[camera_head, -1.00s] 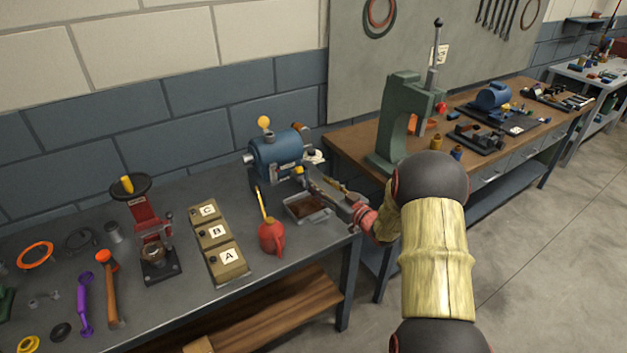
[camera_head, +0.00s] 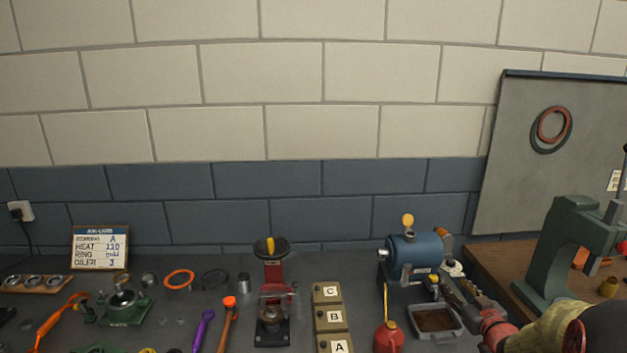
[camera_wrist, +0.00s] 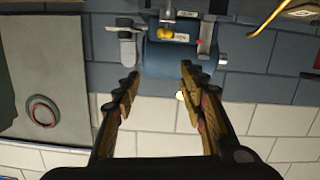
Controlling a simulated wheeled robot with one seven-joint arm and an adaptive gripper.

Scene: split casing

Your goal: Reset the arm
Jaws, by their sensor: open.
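My gripper (camera_wrist: 159,78) is open in the wrist view. Its two fingers stand apart with nothing between them, and the wall and a blue machine show beyond. In the head view my gripper (camera_head: 462,293) is at the lower right, in front of the blue machine (camera_head: 418,257) and beside a grey tray (camera_head: 458,329) of brown material. My arm (camera_head: 548,332) comes in from the lower right corner, and most of it is outside the picture. The blue machine also shows, upside down, in the wrist view (camera_wrist: 160,58). I cannot tell the gap between my fingers and the machine.
The bench holds a red oil can (camera_head: 388,336), boxes marked C (camera_head: 327,292), B and A, a red press (camera_head: 272,275) and several small parts. A job card (camera_head: 100,247) stands at the back left. A green press (camera_head: 565,255) stands at right. Space above the bench is clear.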

